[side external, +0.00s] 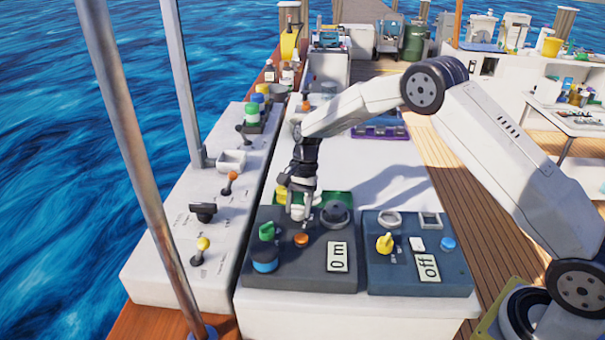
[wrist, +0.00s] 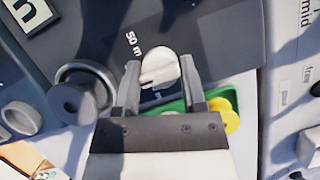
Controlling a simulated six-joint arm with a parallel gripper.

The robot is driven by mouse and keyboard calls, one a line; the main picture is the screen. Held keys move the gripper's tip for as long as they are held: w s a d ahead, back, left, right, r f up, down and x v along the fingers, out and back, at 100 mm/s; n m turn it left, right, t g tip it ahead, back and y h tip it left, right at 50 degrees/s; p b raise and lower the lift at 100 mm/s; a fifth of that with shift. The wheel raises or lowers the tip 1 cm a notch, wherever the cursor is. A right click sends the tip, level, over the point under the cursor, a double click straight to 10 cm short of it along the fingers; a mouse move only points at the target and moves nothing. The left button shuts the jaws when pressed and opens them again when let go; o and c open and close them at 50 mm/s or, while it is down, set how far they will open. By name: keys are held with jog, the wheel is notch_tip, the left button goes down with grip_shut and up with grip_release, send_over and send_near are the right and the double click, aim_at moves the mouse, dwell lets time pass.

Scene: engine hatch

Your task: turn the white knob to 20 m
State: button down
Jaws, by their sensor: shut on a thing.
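The white knob (wrist: 160,68) sits on a dark panel (side external: 290,275) in the wrist view, between the two fingers of my gripper (wrist: 160,72). My gripper is shut on it. A "50 m" mark (wrist: 133,45) is printed beside the knob, and another mark below it is partly covered. In the side view my gripper (side external: 299,208) points down at the back of the panel, and its fingers mostly hide the knob. The display (side external: 338,257) on this panel reads "0 m".
The same panel carries a green switch (side external: 267,231), an orange button (side external: 301,240), a blue knob (side external: 265,260) and a dark round knob (side external: 335,213). A second panel on the right has a yellow switch (side external: 384,243) and an "off" display (side external: 428,267). A metal pole (side external: 140,170) stands in front at left.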

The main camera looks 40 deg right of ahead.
jog(key=shift+n, duration=0.4)
jog(key=n+h, duration=0.1)
jog(key=n, duration=0.1)
jog(key=n+g, duration=0.1)
jog(key=n, duration=0.2)
jog(key=shift+w+g+h, duration=0.1)
jog(key=shift+g+h, duration=0.2)
jog(key=shift+h, duration=0.1)
jog(key=n+h, duration=0.1)
jog(key=n, duration=0.2)
jog(key=n+h, duration=0.1)
jog(key=n, duration=0.2)
jog(key=shift+a+g, duration=0.15)
jog(key=shift+g, duration=0.15)
jog(key=shift+c, duration=1)
grip_release()
jog(key=shift+r, duration=0.1)
jog(key=shift+v, duration=3.5)
jog(key=shift+w+r, duration=0.2)
jog(key=shift+r, duration=0.1)
